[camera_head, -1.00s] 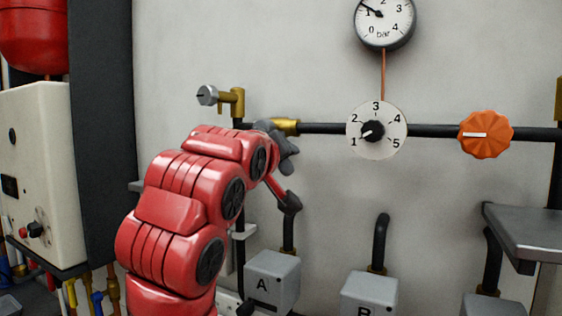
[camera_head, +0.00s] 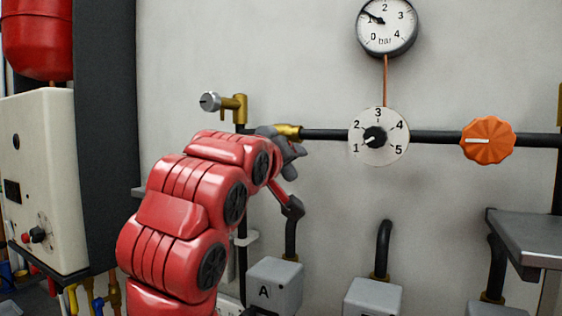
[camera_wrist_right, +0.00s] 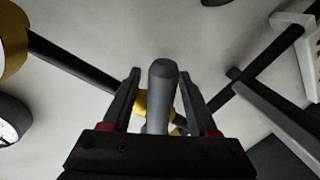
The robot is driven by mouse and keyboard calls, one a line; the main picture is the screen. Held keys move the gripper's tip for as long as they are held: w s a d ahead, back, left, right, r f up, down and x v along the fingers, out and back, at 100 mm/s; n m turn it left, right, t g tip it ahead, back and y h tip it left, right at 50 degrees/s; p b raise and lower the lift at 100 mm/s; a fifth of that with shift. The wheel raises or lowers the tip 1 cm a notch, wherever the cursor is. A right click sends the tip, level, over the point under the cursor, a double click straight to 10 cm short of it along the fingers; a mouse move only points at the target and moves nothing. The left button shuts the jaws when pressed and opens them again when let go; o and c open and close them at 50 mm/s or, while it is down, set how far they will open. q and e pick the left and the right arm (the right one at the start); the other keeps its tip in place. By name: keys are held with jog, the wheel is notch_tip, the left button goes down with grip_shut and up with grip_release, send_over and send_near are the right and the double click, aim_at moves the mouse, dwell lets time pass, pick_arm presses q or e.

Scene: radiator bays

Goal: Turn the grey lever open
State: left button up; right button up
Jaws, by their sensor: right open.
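The grey lever (camera_wrist_right: 162,85) is a rounded grey bar in the right wrist view. It stands between the two dark fingers of my right gripper (camera_wrist_right: 159,78), which are open with a gap on each side of it. Brass of the valve (camera_wrist_right: 141,103) shows behind the lever. In the head view the brass valve (camera_head: 287,131) sits at the left end of the black pipe. My red right arm reaches up to it and hides most of the valve and lever. My left gripper is not in view.
A numbered dial (camera_head: 364,150) and an orange knob (camera_head: 487,140) sit on the pipe to the right, with a pressure gauge (camera_head: 386,26) above. A brass tap (camera_head: 233,103) is at upper left. Box A (camera_head: 274,284) is below; a grey shelf (camera_head: 530,236) juts out at right.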

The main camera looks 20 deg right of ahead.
jog(key=b+v, duration=0.1)
jog(key=v, duration=1.6)
jog(key=shift+b, duration=0.3)
jog(key=shift+s+a, duration=0.1)
jog(key=shift+s, duration=0.05)
